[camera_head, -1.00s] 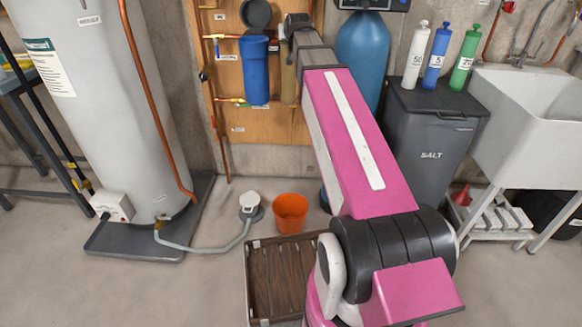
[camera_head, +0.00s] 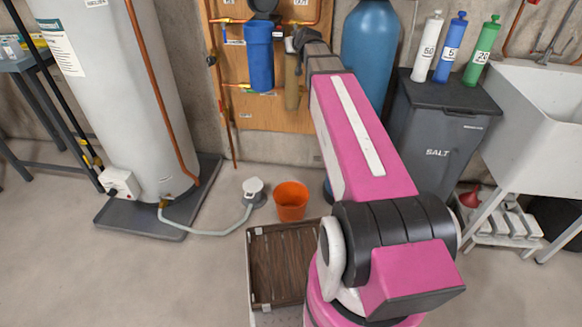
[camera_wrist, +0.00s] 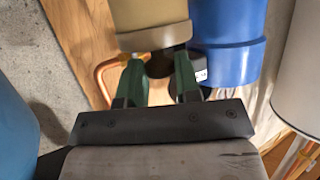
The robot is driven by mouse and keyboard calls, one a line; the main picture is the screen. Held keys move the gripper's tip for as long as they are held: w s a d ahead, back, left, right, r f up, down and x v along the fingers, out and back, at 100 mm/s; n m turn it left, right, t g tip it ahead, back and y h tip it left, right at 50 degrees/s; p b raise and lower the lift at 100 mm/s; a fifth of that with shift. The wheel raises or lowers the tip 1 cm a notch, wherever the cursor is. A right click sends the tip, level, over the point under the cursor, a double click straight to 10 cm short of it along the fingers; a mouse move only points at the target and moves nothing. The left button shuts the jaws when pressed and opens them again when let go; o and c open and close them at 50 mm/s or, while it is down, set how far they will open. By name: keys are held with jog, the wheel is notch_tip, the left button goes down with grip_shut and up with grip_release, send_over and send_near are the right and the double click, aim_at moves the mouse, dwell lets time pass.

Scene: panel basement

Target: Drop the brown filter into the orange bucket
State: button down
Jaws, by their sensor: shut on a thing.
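The brown filter (camera_head: 292,85) is a tan cylinder hanging upright in front of the wooden panel, just right of the blue filter housing. My gripper (camera_head: 297,40) is at its top end. In the wrist view the green fingers of my gripper (camera_wrist: 158,80) are shut on the dark top piece of the brown filter (camera_wrist: 150,15); the contact is partly hidden. The orange bucket (camera_head: 291,201) stands on the floor below the panel, open side up. The filter is well above it.
The blue housing (camera_head: 259,57) is close beside the filter and also shows in the wrist view (camera_wrist: 228,35). A tall blue tank (camera_head: 369,60) stands right.

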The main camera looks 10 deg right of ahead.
aim_at(296, 100)
jog(key=f+n+g+y, duration=0.1)
jog(key=f+n+y, duration=0.1)
jog(key=f, duration=0.5)
jog(key=f+n+g+y, duration=0.1)
jog(key=f+n+y, duration=0.1)
jog(key=f, duration=0.6)
jog(key=s+d+f+n+g+y, duration=0.1)
jog(key=f+n+y, duration=0.1)
jog(key=f, duration=0.6)
jog(key=shift+s+y, duration=0.1)
jog(key=shift+y, duration=0.3)
jog(key=s+f+n+g+y, duration=0.1)
jog(key=s+f+n+g, duration=0.2)
jog(key=f, duration=0.8)
jog(key=s+f+n+g+y, duration=0.2)
jog(key=s+f+n+g, duration=0.1)
jog(key=f, duration=0.9)
jog(key=s+f+n+g+y, duration=0.1)
jog(key=s+f+n+g, duration=0.1)
jog(key=f, duration=0.9)
jog(key=shift+s+f+n+g, duration=0.35)
jog(key=shift+s+n+g, duration=0.05)
jog(key=shift+s, duration=0.3)
jog(key=c, duration=0.8)
grip_release()
jog(key=shift+o, duration=0.2)
jog(key=v, duration=0.7)
jog(key=shift+d, duration=0.25)
